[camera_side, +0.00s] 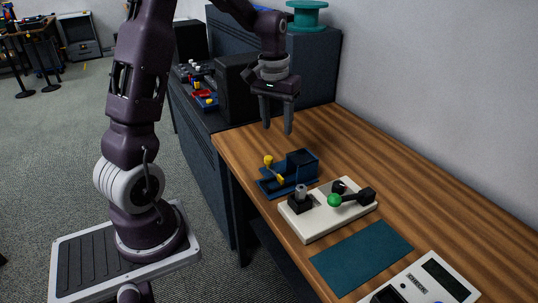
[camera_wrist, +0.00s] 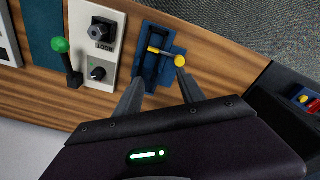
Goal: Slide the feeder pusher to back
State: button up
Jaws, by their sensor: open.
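The feeder (camera_side: 289,174) is a dark blue block on a blue base on the wooden table. A yellow pusher handle (camera_side: 268,160) with a round knob stands on its left side. In the wrist view the feeder (camera_wrist: 151,72) lies beyond the fingers, and the yellow pusher (camera_wrist: 179,61) crosses it as a bar with the knob on the right. My gripper (camera_side: 277,130) is open and empty, pointing down above the table, above and behind the feeder in the side view. The wrist view shows both fingers of my gripper (camera_wrist: 160,90) apart, with nothing between them.
A white panel (camera_side: 326,220) with a green-knobbed lever (camera_side: 334,200) and black knobs stands close in front of the feeder. A teal mat (camera_side: 361,256) and a white device (camera_side: 430,283) lie nearer. Dark cabinets (camera_side: 310,70) stand behind. Bare wood is free right of the feeder.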

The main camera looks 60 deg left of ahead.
jog(key=n+g, duration=0.1)
send_over(269, 157)
notch_tip(269, 157, down, 8)
jog(key=shift+r, duration=0.15)
notch_tip(269, 157, down, 7)
jog(key=shift+r, duration=0.2)
grip_shut()
dwell(0.7)
